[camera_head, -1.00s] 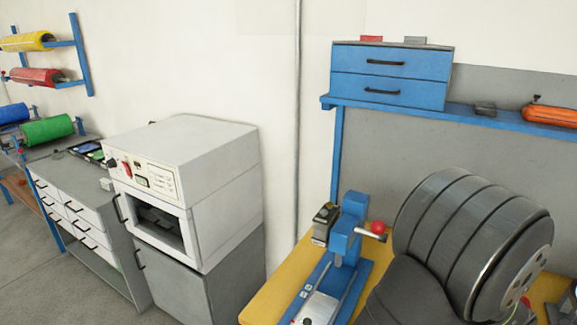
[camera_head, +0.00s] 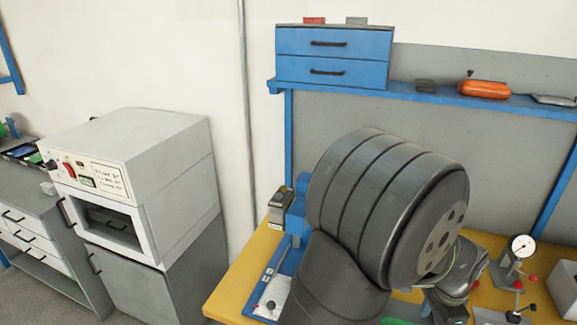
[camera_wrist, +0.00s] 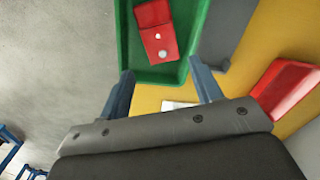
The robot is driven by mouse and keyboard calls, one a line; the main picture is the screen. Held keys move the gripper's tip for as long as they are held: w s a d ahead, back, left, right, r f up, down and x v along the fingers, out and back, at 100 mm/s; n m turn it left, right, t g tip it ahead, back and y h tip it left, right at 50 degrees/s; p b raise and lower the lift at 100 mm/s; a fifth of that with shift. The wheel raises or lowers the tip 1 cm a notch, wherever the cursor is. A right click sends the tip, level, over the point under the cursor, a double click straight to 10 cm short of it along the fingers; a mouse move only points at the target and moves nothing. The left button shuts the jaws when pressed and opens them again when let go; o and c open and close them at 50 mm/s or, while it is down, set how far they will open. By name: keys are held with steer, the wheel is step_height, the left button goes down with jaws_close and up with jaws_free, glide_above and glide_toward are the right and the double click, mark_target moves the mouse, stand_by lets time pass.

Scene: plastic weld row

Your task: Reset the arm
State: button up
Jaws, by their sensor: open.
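My gripper (camera_wrist: 163,88) shows in the wrist view with its two blue-grey fingers spread apart and nothing between them. It points toward a green tray (camera_wrist: 128,40) on the yellow bench top. A red piece (camera_wrist: 152,14) with two small pale round spots lies in that tray. In the head view my dark arm stands over the bench, and the gripper's fingers cannot be made out there.
A red bin (camera_wrist: 287,88) is at the right in the wrist view. The yellow bench (camera_head: 222,292) carries a blue press (camera_head: 296,216) and a dial gauge (camera_head: 522,246). A white oven (camera_head: 130,155) stands at left. Blue drawers (camera_head: 333,57) sit on the shelf.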

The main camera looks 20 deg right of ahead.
step_height(320, 180, down, 10)
steer(key=shift+a+r, duration=0.1)
steer(key=shift+r, duration=0.15)
step_height(320, 180, up, 4)
steer(key=shift+r, duration=0.25)
steer(key=s+a+r, duration=0.3)
steer(key=s+r, duration=0.4)
steer(key=s, duration=0.4)
steer(key=w+a+n, duration=0.4)
steer(key=w+a, duration=0.2)
steer(key=w, duration=0.5)
steer(key=w+a+n, duration=0.4)
steer(key=w+a, duration=0.2)
steer(key=w, duration=0.5)
steer(key=w+a+r+n, duration=0.1)
steer(key=w+a+n, duration=0.3)
steer(key=w, duration=0.7)
steer(key=shift+a, duration=1.4)
steer(key=shift+s, duration=0.1)
